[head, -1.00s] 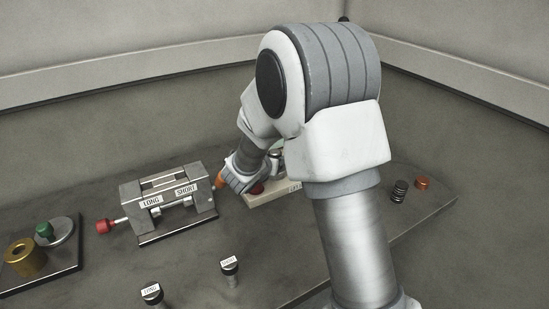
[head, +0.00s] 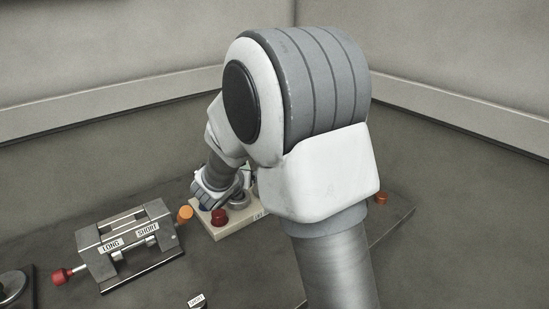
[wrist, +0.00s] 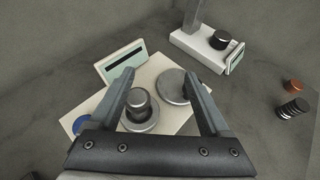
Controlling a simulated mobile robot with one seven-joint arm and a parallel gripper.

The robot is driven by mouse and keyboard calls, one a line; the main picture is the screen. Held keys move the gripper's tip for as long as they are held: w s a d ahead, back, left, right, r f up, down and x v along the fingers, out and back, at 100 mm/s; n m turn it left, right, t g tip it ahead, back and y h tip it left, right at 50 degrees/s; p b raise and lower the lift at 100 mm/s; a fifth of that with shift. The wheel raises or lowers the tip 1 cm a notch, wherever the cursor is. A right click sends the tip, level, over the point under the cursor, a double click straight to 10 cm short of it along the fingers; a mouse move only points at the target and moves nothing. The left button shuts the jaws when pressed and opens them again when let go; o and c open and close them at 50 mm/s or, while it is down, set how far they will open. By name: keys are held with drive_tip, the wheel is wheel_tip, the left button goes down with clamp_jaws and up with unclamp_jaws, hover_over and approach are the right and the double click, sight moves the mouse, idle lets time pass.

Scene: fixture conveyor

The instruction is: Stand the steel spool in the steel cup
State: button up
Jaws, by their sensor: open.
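I cannot tell whether this base is the steel cup. A second round grey disc (wrist: 174,86) lies up and right of it. My gripper (wrist: 159,75) is open and empty above the panel. The metal piece shows beside its left finger, the disc beside its right finger. In the head view my gripper (head: 222,192) is over the panel, its fingers mostly hidden by my wrist.
The cream panel (head: 238,224) has a red button (head: 219,217) and a blue button (wrist: 81,125). A small screen (wrist: 121,62) stands behind. A LONG/SHORT fixture (head: 127,245) is left. A device with a black knob (wrist: 220,40), an orange piece (wrist: 293,86) and dark coil (wrist: 293,109) stand apart.

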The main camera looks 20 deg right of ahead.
drive_tip(key=s+d+r, duration=0.4)
drive_tip(key=d+r, duration=0.1)
drive_tip(key=d, duration=0.2)
drive_tip(key=shift+s+d+r, duration=0.15)
drive_tip(key=shift+s+d, duration=0.1)
drive_tip(key=shift+d, duration=0.05)
idle(0.6)
drive_tip(key=s+d+r+m+g+h+p, duration=0.1)
drive_tip(key=s+d+r+m+g+p, duration=0.1)
drive_tip(key=s+r+m, duration=0.45)
drive_tip(key=s+d+r+m+g+p, duration=0.1)
drive_tip(key=s+r+m+g+p, duration=0.15)
drive_tip(key=s+m, duration=0.7)
drive_tip(key=s+a+r+m+y+p, duration=0.3)
drive_tip(key=s+a+m+y, duration=0.4)
drive_tip(key=s+a+m, duration=0.6)
drive_tip(key=shift+s+m+g+y+p, duration=0.3)
drive_tip(key=shift+m+g+p, duration=0.15)
drive_tip(key=shift+p, duration=0.4)
